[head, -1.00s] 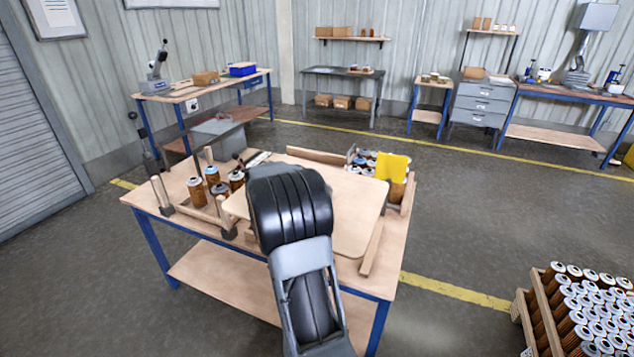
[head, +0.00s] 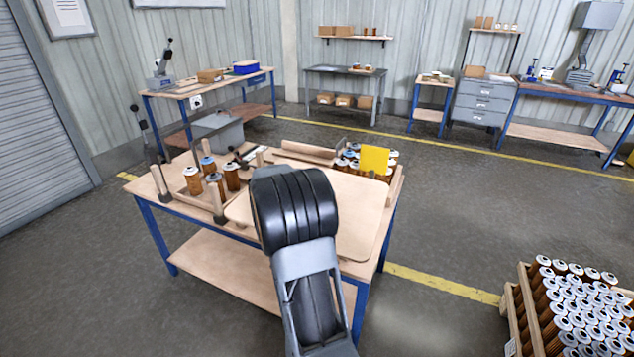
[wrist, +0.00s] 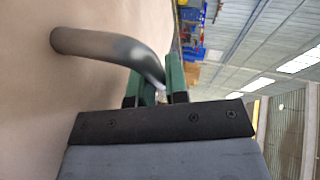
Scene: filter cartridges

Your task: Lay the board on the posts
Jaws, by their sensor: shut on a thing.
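The board (head: 352,210) is a pale wooden sheet with rounded corners, held over the right part of the workbench. In the wrist view its face (wrist: 55,100) fills the left side, with a bent grey metal handle (wrist: 105,46) on it. My gripper (wrist: 160,84) has green fingers, shut on the handle. In the head view my arm hides the gripper and the middle of the board. Wooden posts stand upright on dark feet at the left, one (head: 158,182) near the bench's left edge and another (head: 216,198) beside the board's left edge. Whether the board touches any post is unclear.
Brown cartridges (head: 193,181) stand among the posts. A group of cartridges with a yellow card (head: 375,159) stands behind the board. A grey box (head: 217,135) is at the bench's back left. A full cartridge crate (head: 516,325) is at lower right. Open floor lies right of the bench.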

